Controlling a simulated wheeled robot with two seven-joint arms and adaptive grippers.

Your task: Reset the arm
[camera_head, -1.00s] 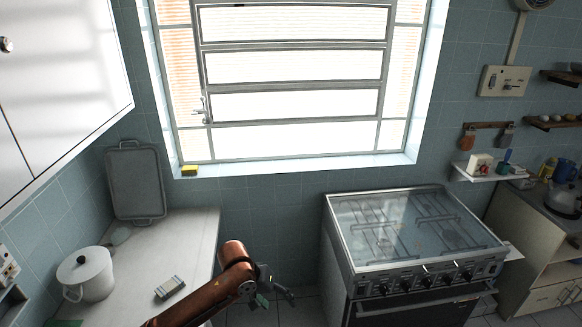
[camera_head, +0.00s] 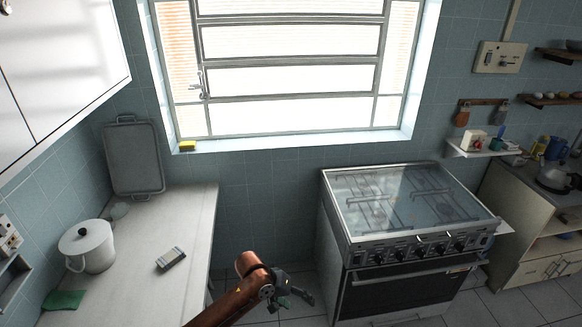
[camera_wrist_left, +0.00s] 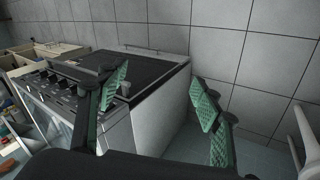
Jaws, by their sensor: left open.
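My left gripper (camera_head: 296,289) is at the bottom middle of the head view, at the end of my orange-brown arm. It is in the gap between the counter and the stove. In the left wrist view its two green-padded fingers (camera_wrist_left: 160,100) are spread wide apart, with nothing between them. The stove's side and the tiled wall show behind them. My right gripper is in neither view.
The counter (camera_head: 190,230) at left bears a white pot (camera_head: 90,248), a small box (camera_head: 171,258), a green cloth (camera_head: 64,300) and a leaning tray (camera_head: 134,160). The stove (camera_head: 410,215) stands right of the gripper. Bare floor lies in front.

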